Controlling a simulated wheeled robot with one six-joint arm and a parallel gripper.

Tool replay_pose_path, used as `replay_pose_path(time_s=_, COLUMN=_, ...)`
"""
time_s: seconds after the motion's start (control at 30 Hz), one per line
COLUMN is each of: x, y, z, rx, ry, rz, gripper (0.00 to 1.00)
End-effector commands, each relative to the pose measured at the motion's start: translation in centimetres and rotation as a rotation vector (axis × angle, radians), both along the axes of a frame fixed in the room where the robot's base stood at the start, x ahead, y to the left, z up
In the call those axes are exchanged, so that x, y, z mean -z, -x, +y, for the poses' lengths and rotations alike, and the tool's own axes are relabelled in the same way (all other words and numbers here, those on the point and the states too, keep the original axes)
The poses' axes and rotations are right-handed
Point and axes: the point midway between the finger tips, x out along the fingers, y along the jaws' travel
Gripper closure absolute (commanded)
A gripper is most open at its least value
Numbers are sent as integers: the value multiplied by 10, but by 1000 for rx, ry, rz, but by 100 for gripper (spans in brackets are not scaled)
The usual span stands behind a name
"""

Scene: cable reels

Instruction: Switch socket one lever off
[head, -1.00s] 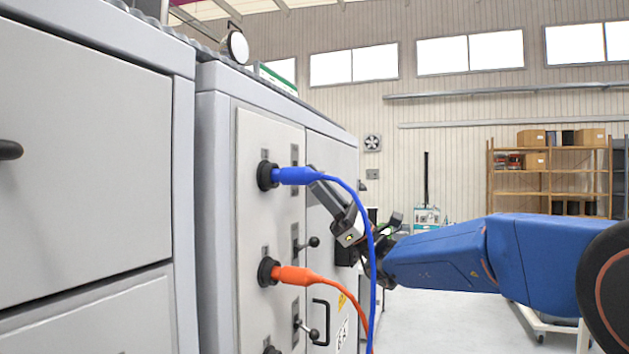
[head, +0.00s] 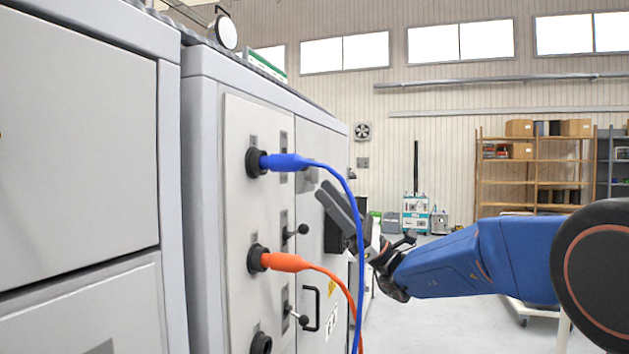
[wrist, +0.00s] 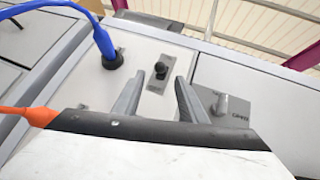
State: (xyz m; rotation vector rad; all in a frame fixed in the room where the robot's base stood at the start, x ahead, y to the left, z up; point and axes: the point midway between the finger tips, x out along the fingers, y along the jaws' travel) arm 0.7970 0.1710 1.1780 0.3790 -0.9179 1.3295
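Socket one appears to be the upper black socket (head: 255,162) on the grey cabinet, with a blue plug (head: 285,162) in it. In the wrist view the blue plug (wrist: 103,40) sits left of a lever with a black knob (wrist: 161,68). In the head view that lever is mostly hidden by the blue plug; its slot plate (head: 284,138) shows. I cannot tell its on or off position. My gripper (head: 325,192) is open and off the panel, right of the blue plug. In the wrist view its fingers (wrist: 160,80) flank the knob, without clear contact.
An orange plug (head: 285,262) sits in the socket below, with another lever (head: 298,231) above it and a lower lever (head: 300,319). The blue cable (head: 351,215) hangs close to my gripper. A pale knob (wrist: 222,104) stands on the panel to the right.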

Motion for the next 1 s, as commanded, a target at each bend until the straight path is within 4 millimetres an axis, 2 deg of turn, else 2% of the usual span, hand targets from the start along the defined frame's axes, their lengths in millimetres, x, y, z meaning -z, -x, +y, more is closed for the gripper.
replay_pose_path(time_s=0.2, x=33, y=-3, z=-29, rx=3, ry=0, rz=2, gripper=62)
replay_pose_path(time_s=0.4, x=54, y=-3, z=-48, rx=3, ry=1, rz=2, gripper=62)
replay_pose_path(time_s=0.63, x=64, y=-3, z=-56, rx=3, ry=2, rz=3, gripper=62)
replay_pose_path(time_s=1.0, x=64, y=1, z=-54, rx=3, ry=17, rz=-1, gripper=62)
